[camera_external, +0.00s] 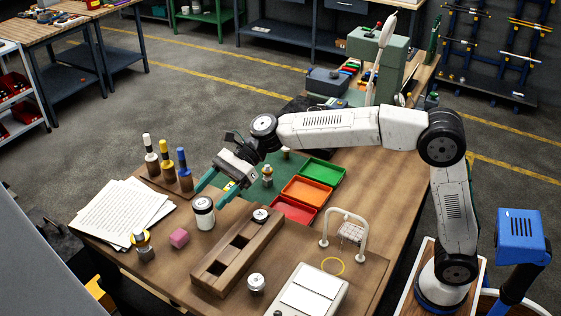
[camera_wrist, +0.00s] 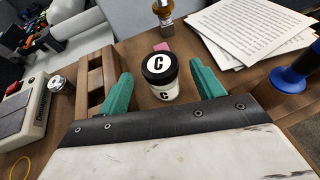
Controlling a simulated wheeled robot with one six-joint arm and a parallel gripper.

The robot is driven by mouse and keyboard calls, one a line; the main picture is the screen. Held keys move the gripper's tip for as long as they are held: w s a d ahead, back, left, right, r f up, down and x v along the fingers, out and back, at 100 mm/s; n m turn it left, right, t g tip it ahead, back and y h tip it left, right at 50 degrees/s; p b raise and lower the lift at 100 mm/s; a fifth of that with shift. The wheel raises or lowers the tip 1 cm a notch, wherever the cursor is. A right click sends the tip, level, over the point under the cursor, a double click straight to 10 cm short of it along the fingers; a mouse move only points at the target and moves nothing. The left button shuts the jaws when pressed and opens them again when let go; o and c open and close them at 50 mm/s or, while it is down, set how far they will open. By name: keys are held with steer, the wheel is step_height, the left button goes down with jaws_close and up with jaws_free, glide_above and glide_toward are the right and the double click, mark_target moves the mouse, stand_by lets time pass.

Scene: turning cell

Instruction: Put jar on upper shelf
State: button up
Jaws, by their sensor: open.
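The jar (camera_external: 203,213) is white with a black lid and stands upright on the wooden table, right of the papers. In the wrist view the jar (camera_wrist: 162,82) shows a letter C on its lid and on its side. My gripper (camera_external: 208,197) is open and empty, with its green fingers pointing down towards the jar. In the wrist view the fingers of my gripper (camera_wrist: 161,72) stand on either side of the jar, with gaps to both. I cannot tell which surface is the upper shelf.
A pink block (camera_external: 179,238) and a brass-collared piece (camera_external: 142,246) stand near the jar. A slotted wooden block (camera_external: 222,268) lies to its right, with the red, orange and green trays (camera_external: 306,191) beyond.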

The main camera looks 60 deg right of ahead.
steer(key=v, duration=0.5)
steer(key=shift+d+r, duration=0.15)
steer(key=shift+d, duration=0.15)
steer(key=shift+s, duration=0.15)
steer(key=s+d+f+n+h, duration=0.4)
steer(key=s+d+f+n, duration=0.2)
steer(key=s+d, duration=0.3)
steer(key=s+d+f+n+g+h, duration=0.1)
steer(key=s+d+f+n+h, duration=0.3)
steer(key=s, duration=1.4)
steer(key=s+d+f+n+g+h, duration=0.1)
steer(key=s+d+f+n+h, duration=0.4)
steer(key=s+d+f+n, duration=0.4)
steer(key=s+d+n, duration=0.1)
steer(key=s+d, duration=0.3)
steer(key=d, duration=0.1)
steer(key=shift+s+f+n, duration=0.2)
steer(key=shift+s+n, duration=0.1)
steer(key=shift+s, duration=0.05)
